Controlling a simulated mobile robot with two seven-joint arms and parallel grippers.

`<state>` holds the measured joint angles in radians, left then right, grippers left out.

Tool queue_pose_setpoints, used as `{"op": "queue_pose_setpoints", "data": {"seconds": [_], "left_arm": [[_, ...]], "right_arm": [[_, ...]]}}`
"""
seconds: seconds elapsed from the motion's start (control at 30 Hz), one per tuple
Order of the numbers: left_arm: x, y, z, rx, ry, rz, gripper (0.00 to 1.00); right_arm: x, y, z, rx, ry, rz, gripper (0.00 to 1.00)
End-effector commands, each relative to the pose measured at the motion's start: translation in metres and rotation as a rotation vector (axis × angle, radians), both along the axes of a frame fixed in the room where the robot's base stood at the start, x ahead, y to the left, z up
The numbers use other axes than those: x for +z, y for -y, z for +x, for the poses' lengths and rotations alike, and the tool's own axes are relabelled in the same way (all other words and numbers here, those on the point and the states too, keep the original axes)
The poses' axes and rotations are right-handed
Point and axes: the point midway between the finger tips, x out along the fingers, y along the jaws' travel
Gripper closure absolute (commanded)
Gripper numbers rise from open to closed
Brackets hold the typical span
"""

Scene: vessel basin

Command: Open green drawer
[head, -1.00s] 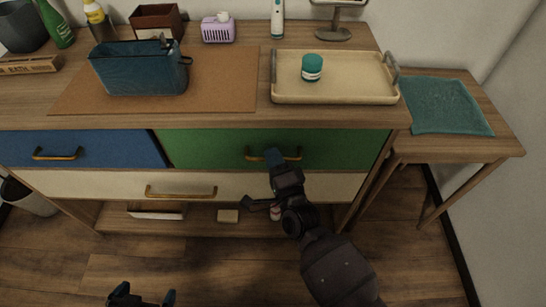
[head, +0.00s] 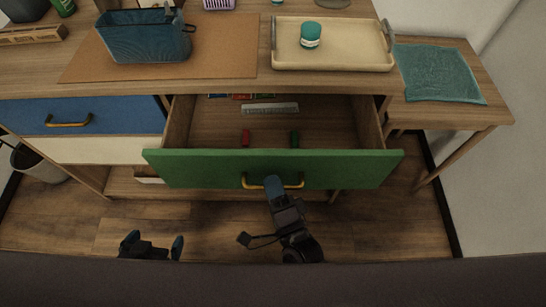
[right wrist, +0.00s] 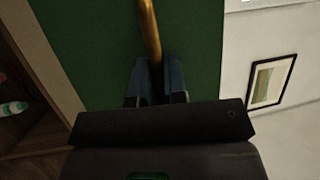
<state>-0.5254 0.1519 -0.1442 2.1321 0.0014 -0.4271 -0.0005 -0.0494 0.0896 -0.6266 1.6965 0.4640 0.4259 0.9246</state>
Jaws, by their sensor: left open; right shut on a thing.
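The green drawer (head: 330,170) is pulled well out of the dresser, and its inside shows in the head view. Its brass handle (head: 252,185) is on the front panel. My right gripper (head: 274,186) is at the handle. In the right wrist view the fingers (right wrist: 157,82) are shut on the brass handle (right wrist: 149,30), with the green front behind it. My left gripper (head: 152,246) is open and empty, low in the head view, left of the drawer and apart from it.
The blue drawer (head: 90,117) is shut. A tray (head: 350,65) with a teal jar (head: 310,36) and a blue basket (head: 145,40) stand on top. A side table (head: 470,118) stands right.

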Motion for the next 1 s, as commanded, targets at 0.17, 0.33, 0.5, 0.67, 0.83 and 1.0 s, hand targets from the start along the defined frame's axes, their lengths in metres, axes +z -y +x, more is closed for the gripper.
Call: {"op": "queue_pose_setpoints", "data": {"seconds": [0.17, 0.33, 0.5, 0.67, 0.83, 1.0], "left_arm": [[0.005, 0.0, 0.0, 0.003, 0.006, -0.002, 0.0], [0.005, 0.0, -0.002, 0.004, 0.002, -0.001, 0.0], [0.004, -0.001, -0.005, 0.005, -0.004, 0.0, 0.0], [0.003, -0.001, -0.005, 0.005, -0.005, 0.001, 0.0], [0.003, -0.002, -0.004, 0.001, -0.004, 0.004, 0.0], [0.005, -0.002, -0.001, -0.004, 0.002, 0.006, 0.0]], "right_arm": [[0.001, 0.0, -0.034, 0.001, -0.001, -0.001, 1.0], [0.0, 0.0, -0.054, 0.002, -0.001, -0.002, 1.0], [0.0, 0.0, -0.063, 0.001, 0.0, 0.0, 1.0], [0.0, 0.0, -0.065, 0.001, 0.0, 0.0, 1.0], [0.0, 0.0, -0.065, 0.001, 0.0, 0.0, 1.0], [0.0, 0.0, -0.065, 0.001, 0.0, 0.0, 0.78]]}}
